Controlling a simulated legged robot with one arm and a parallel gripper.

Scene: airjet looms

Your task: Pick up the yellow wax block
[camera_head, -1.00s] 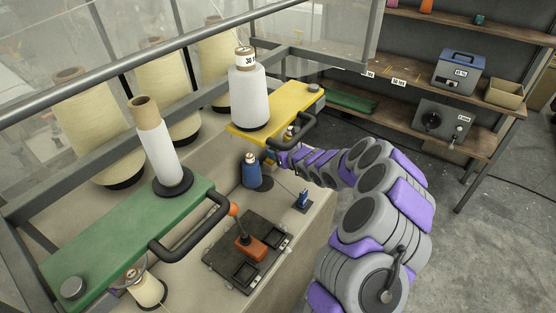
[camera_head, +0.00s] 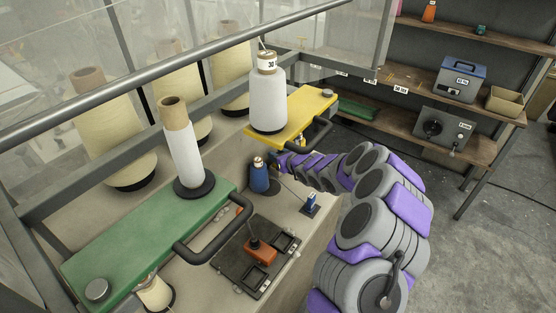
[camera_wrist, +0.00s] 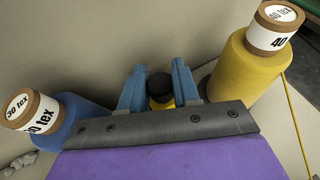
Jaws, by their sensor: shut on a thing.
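In the wrist view the yellow wax block (camera_wrist: 163,103) shows a small yellow body under a round black top. The two blue fingers of my gripper (camera_wrist: 157,84) stand on either side of it and are shut on it. Its lower part is hidden behind the dark bar of my gripper. In the head view my gripper (camera_head: 281,161) is low beside the blue spool, below the yellow panel, and I cannot make out the block there.
The blue spool (camera_head: 259,176) and the yellow spool (camera_wrist: 250,78) flank my gripper closely. The yellow panel (camera_head: 305,112) with its black handle overhangs the area. An orange block (camera_head: 261,251) sits in a dark tray (camera_head: 238,271). A small blue piece (camera_head: 311,201) stands nearby.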

